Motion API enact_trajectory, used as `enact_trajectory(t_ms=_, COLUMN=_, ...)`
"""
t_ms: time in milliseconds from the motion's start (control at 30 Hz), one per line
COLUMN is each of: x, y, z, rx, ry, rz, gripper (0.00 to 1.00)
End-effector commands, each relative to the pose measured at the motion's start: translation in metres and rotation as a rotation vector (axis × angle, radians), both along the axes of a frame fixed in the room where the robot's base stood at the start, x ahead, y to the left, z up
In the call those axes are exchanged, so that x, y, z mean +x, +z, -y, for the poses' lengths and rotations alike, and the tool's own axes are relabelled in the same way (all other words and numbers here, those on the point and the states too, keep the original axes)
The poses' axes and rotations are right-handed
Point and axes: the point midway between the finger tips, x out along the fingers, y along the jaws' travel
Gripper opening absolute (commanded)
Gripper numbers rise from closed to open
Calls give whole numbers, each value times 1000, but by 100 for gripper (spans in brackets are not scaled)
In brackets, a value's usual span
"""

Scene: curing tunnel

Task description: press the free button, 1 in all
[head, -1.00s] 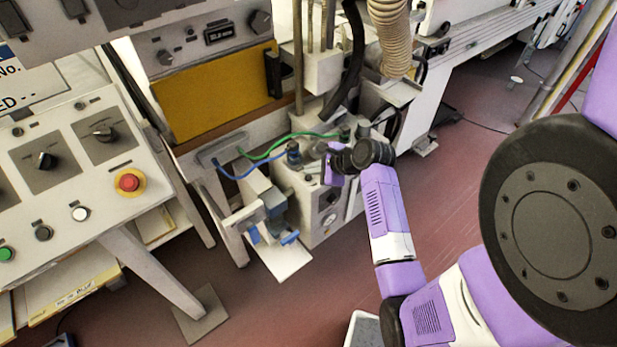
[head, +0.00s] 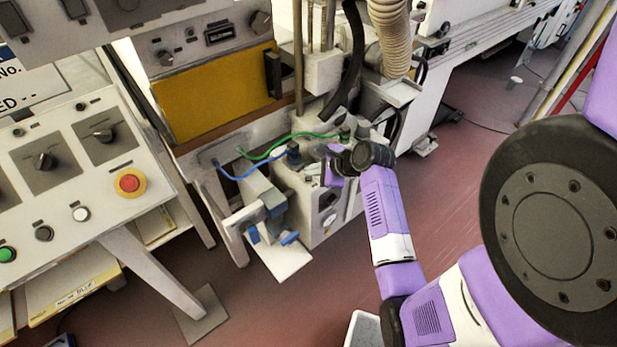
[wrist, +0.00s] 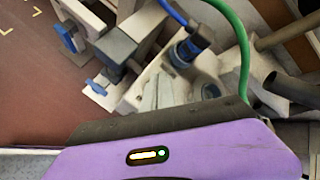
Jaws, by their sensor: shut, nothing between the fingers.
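The slanted control panel (head: 60,125) at the left of the head view carries a red button (head: 129,183) on a yellow ring, a white button (head: 81,214), a dark button (head: 44,233) and a green button (head: 7,254). Which of them is the free one I cannot tell. My gripper (head: 333,170) is far right of these buttons, beside a pale machine box (head: 325,215). Its fingertips are hidden there. The wrist view shows my purple gripper housing across the bottom; no button stands out there.
A green hose (wrist: 241,45) and a blue hose (wrist: 172,12) run close to my gripper. A clamp with blue knobs (head: 290,238) projects below them. A corrugated duct (head: 392,35) and black hose hang above. Red floor is open at the lower middle.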

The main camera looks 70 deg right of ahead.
Motion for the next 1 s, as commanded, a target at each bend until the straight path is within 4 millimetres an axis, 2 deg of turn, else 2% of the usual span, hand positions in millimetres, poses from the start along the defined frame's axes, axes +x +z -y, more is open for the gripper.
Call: enact_trajectory(t_ms=1000, x=0, y=-9, z=-1, rx=1, ry=1, rz=0, gripper=0)
